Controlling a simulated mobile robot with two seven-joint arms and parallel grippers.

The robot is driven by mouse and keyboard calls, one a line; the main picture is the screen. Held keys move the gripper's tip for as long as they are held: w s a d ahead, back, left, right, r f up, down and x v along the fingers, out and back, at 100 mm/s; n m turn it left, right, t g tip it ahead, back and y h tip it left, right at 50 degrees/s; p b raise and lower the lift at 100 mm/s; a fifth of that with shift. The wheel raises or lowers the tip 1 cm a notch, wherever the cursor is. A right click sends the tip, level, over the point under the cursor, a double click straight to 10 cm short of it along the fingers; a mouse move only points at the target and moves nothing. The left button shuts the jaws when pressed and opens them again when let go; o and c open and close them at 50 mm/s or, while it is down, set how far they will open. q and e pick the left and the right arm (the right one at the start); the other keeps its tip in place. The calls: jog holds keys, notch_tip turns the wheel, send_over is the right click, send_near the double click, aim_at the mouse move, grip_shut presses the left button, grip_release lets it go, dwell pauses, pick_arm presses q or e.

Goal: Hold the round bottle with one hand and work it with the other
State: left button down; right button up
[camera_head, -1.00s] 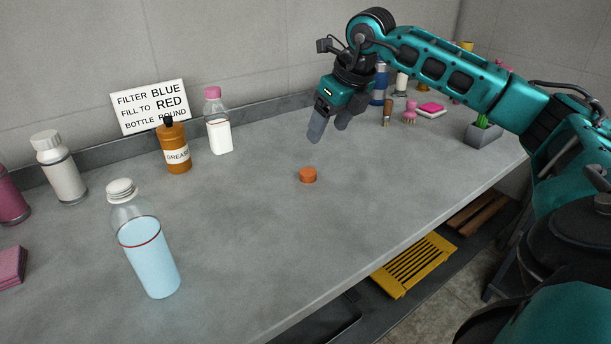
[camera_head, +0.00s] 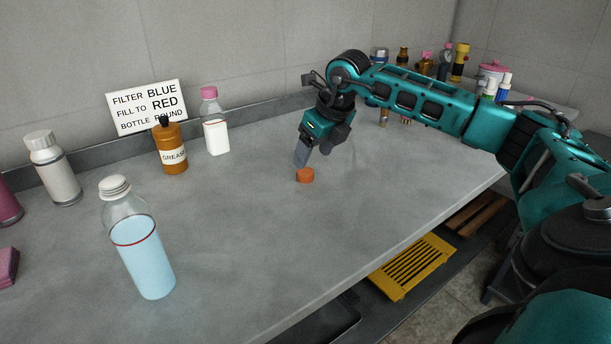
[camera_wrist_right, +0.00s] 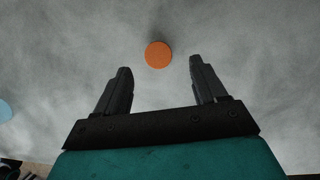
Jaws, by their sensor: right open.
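The round bottle (camera_head: 142,250) is clear with a white ribbed cap (camera_head: 115,187), light blue liquid and a red line at the liquid's top. It stands upright at the front left of the counter. A small orange disc (camera_head: 305,175) lies on the counter; it also shows in the right wrist view (camera_wrist_right: 158,55). My right gripper (camera_head: 314,158) is open and empty, pointing down just behind the disc. In the right wrist view the disc sits ahead of and between the two fingertips (camera_wrist_right: 158,80), apart from both. My left gripper is not in view.
A sign (camera_head: 147,106) reads filter blue, fill to red, bottle round. A pink-capped bottle (camera_head: 216,137), a grease bottle (camera_head: 171,160) and a white-capped grey bottle (camera_head: 56,178) stand along the back. The counter between round bottle and disc is clear.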

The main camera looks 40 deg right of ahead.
aim_at(306, 171)
jog(key=shift+f, duration=0.1)
jog(key=b+x, duration=0.1)
jog(key=x, duration=0.3)
jog(key=shift+a+f, duration=0.15)
jog(key=shift+f, duration=0.05)
jog(key=shift+w+f, duration=0.15)
jog(key=shift+f, duration=0.2)
jog(key=c, duration=1.1)
jog(key=shift+r, duration=0.2)
jog(key=shift+c, duration=0.2)
notch_tip(306, 171, up, 20)
jog(key=p, duration=0.4)
jog(key=shift+p, duration=0.35)
jog(key=shift+f, duration=0.15)
